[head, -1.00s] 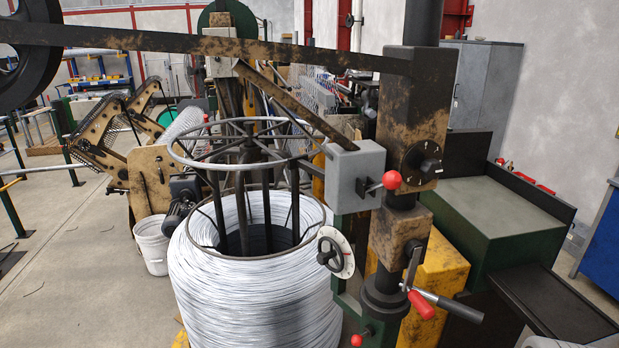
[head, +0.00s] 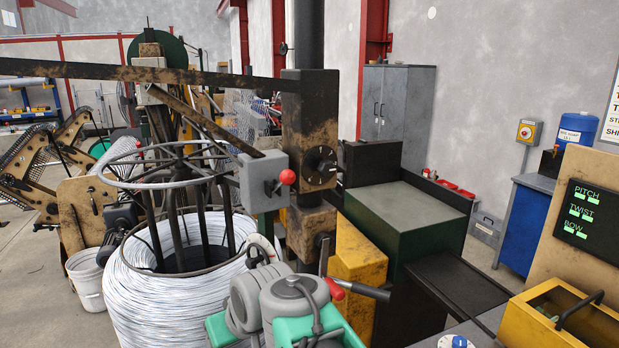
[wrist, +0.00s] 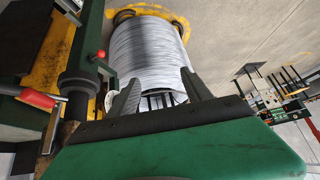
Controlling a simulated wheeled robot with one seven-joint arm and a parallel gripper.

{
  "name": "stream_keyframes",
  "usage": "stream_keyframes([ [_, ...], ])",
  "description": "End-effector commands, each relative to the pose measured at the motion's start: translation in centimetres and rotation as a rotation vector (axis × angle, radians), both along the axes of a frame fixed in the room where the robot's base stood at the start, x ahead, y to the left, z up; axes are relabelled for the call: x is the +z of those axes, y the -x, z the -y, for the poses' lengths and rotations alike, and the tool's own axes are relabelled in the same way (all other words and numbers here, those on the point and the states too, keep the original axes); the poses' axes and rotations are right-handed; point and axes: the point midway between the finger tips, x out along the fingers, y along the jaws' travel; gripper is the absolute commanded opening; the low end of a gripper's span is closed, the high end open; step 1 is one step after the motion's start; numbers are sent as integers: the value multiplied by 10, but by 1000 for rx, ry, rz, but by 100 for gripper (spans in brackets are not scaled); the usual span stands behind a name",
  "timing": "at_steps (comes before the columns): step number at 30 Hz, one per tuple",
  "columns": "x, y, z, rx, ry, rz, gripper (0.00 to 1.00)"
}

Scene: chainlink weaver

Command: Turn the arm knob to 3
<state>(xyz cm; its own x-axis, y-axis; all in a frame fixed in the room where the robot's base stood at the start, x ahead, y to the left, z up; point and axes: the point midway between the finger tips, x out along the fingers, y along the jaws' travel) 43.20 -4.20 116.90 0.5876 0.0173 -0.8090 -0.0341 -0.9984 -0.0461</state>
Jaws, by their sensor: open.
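A round black dial knob (head: 320,165) with pale marks around it sits on the rusty brown block of the upright column (head: 310,110) in the head view. Its setting is too small to read. A second dial, a white disc (head: 262,245) with a dark handle, is lower left, partly hidden by my arm. It also shows at the left of my gripper in the wrist view (wrist: 110,98). My gripper (wrist: 160,77) is open and empty, its two dark fingers pointing toward the wire coil (wrist: 150,50). My gripper's fingers cannot be made out in the head view.
A grey box with a red-balled lever (head: 264,180) juts out left of the column. A red-handled lever (head: 345,289) sticks out low. A long bar (head: 150,72) crosses above the wire coil (head: 130,285). A green cabinet (head: 405,215) stands right of the column.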

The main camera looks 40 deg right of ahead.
Motion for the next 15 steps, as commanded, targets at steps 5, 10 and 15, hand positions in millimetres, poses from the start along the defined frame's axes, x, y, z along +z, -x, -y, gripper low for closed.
stream_keyframes([
  [5, 81, -72, 119, -84, 3, 375, 57],
  [10, 169, -60, 237, -134, 68, 712, 57],
  [15, 221, -18, 295, -146, 126, 899, 57],
])
